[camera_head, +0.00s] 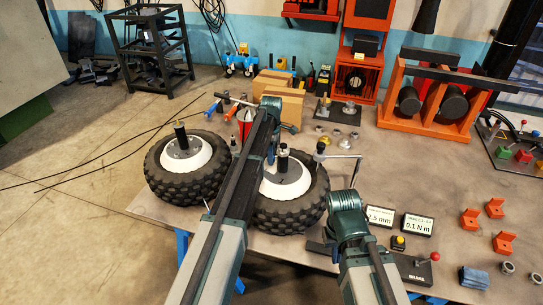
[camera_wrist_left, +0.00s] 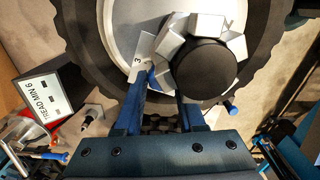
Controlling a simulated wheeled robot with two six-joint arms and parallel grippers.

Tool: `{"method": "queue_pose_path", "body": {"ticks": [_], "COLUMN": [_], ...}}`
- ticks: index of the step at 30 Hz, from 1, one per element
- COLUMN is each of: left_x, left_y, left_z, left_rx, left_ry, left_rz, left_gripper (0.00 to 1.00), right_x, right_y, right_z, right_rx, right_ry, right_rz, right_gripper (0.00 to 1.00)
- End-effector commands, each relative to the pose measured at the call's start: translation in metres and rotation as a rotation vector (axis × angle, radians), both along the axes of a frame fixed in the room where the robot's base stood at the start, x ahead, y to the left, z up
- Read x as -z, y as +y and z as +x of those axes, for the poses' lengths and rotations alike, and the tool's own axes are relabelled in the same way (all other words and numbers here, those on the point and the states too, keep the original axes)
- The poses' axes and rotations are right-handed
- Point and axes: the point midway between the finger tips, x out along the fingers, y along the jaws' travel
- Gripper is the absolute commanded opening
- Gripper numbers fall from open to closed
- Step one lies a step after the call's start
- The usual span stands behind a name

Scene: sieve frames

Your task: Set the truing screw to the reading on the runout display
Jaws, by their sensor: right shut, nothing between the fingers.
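The truing screw's faceted silver knob with a black top (camera_wrist_left: 205,68) stands on a wheel hub in the left wrist view; a 2 shows on it and a 3 on a pale tab beside it. It seems to be the dark-topped knob (camera_head: 283,153) on the right wheel (camera_head: 290,210). My left gripper (camera_wrist_left: 166,84) has its blue fingers apart beside and below the knob; contact is unclear.
A second wheel (camera_head: 186,168) lies left. A display (camera_head: 418,225) reads 0.1 N m. A brake box with a red knob (camera_head: 418,266) stands at the front. A bent silver rod (camera_head: 342,157) stands beside the right wheel. A sign (camera_wrist_left: 45,108) reads TREAD MIN 6. Orange blocks (camera_head: 495,208) lie right.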

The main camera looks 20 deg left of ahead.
Motion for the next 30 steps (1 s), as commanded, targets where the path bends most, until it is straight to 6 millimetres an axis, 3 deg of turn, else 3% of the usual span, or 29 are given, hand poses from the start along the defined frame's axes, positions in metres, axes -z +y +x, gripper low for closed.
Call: {"method": "queue_pose_path", "body": {"ticks": [1, 3, 16, 30], "left_x": [0.0, 0.0, 0.0001, 0.0001], "left_y": [0.0, 0.0, 0.0, 0.0001], "left_z": [0.0001, 0.0001, 0.0, -0.0005], "left_rx": [0.0, 0.0, 0.068, 0.467], "left_ry": [0.0, 0.0, 0.0, 0.0], "left_rz": [0.0, 0.0, 0.0, 0.0], "left_gripper": [0.11, 0.0, 0.0, 0.0], "right_x": [0.0, 0.0, 0.0001, 0.0001], "right_y": [0.0, 0.0, 0.0, 0.0], "right_z": [0.0, 0.0, 0.0, 0.0], "right_rx": [0.0, 0.0, 0.0, 0.0], "right_ry": [0.0, 0.0, 0.0, 0.0], "right_rz": [0.0, 0.0, 0.0, 0.0], "right_gripper": [0.0, 0.0, 0.0, 0.0]}}
